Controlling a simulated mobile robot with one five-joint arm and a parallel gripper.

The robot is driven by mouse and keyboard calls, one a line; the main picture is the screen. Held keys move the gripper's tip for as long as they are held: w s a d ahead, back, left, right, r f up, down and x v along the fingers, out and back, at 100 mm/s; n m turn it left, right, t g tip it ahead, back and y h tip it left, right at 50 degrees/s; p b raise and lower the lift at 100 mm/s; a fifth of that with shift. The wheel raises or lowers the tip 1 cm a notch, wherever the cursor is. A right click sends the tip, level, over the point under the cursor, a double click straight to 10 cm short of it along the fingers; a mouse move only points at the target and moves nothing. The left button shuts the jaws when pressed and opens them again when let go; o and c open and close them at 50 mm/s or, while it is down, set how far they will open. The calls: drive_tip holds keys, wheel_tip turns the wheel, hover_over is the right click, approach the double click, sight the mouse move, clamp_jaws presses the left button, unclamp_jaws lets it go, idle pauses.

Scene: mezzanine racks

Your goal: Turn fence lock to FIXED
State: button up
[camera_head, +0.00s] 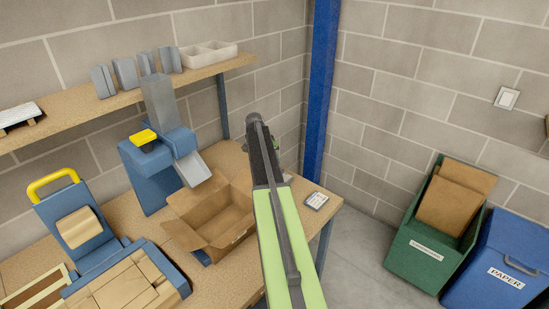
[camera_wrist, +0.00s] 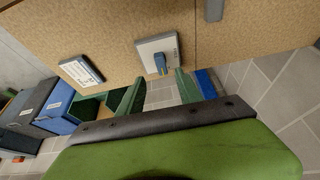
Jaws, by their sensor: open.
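A pale square plate (camera_wrist: 146,46) lies on the tan worktop in the wrist view.
A printed card (camera_head: 316,200) lies near the worktop's right edge. An open cardboard box (camera_head: 212,216) and a blue machine with a yellow top (camera_head: 150,160) stand to the left. Green (camera_head: 430,240) and blue (camera_head: 500,262) bins stand on the floor at right. A blue post (camera_head: 320,90) rises behind.

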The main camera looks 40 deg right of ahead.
drive_tip(key=p+v, duration=0.5)
drive_tip(key=v, duration=0.2)
drive_tip(key=shift+r, duration=0.3)
drive_tip(key=shift+a, duration=0.1)
